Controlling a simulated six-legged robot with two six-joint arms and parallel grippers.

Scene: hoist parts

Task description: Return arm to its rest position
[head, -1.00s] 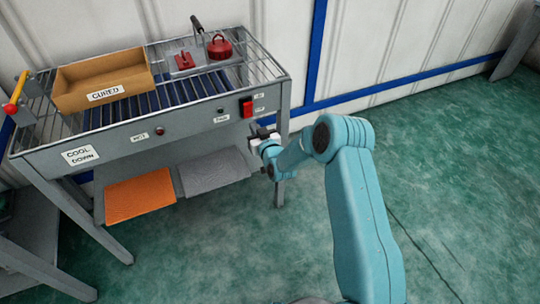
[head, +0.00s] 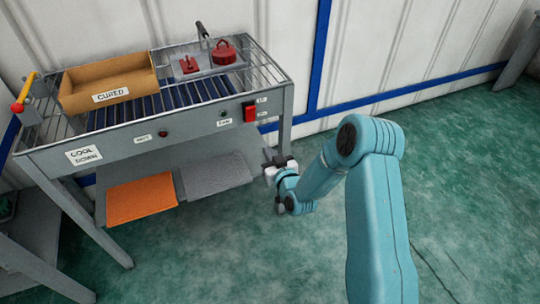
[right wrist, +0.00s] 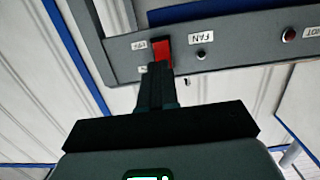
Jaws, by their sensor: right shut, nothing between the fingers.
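My right arm is the teal one in the head view. Its gripper (head: 277,163) hangs in the air by the front right leg of the cool-down table, below the red switch (head: 250,112). In the right wrist view the fingers (right wrist: 158,85) are together with nothing between them, and the red switch (right wrist: 162,52) shows just beyond their tips. I cannot tell from that view how far apart they are, but in the head view the gripper is clear of the switch. My left gripper is not in view.
The cool-down table (head: 120,165) carries a cardboard box labelled CURED (head: 85,99), a red lidded item (head: 223,52) and a yellow-handled lever (head: 26,90). Orange (head: 141,198) and grey (head: 216,174) mats lie on its lower shelf. The green floor (head: 460,160) to the right is clear.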

